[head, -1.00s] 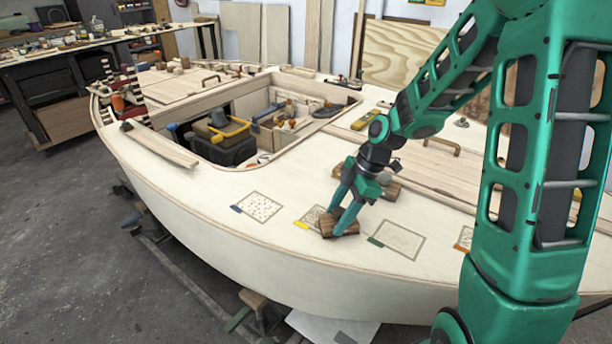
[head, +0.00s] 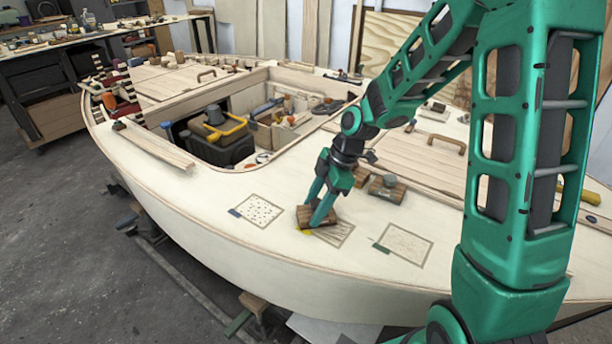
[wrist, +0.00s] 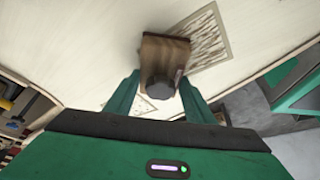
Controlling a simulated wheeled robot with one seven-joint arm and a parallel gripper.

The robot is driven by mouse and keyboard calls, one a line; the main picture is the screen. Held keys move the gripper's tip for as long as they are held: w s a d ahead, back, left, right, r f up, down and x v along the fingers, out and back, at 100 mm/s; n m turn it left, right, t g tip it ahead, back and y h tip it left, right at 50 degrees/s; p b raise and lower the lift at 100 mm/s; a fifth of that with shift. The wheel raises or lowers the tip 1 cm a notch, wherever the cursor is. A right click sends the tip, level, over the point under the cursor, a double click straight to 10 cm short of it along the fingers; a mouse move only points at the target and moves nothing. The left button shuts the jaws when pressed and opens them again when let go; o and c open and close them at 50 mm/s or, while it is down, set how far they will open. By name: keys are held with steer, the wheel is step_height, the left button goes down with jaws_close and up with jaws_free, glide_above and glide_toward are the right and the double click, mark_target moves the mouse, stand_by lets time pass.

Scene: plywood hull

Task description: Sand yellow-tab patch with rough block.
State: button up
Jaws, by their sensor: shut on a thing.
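My gripper (head: 323,199) is shut on a brown wooden sanding block (head: 313,217) with a dark round knob. In the wrist view the block (wrist: 152,55) sits between the two green fingers (wrist: 158,98). The block is over the left end of the yellow-tab patch (head: 334,234), hiding part of it. The patch shows streaked marks, also in the wrist view (wrist: 205,42). Its yellow tab (head: 305,231) peeks out beside the block. I cannot tell whether the block presses on the deck.
A speckled patch with a blue tab (head: 260,211) lies to the left, and a pale patch with a green tab (head: 405,243) to the right. Other wooden blocks (head: 387,189) stand behind my gripper. The open cockpit (head: 222,150) holds a toolbox.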

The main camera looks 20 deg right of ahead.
steer(key=shift+w+a, duration=0.5)
steer(key=shift+w, duration=0.1)
steer(key=shift+w+a+r, duration=0.1)
steer(key=shift+w, duration=0.1)
steer(key=r, duration=0.3)
steer(key=shift+s, duration=0.2)
steer(key=shift+w+r, duration=0.15)
steer(key=shift+r, duration=2.45)
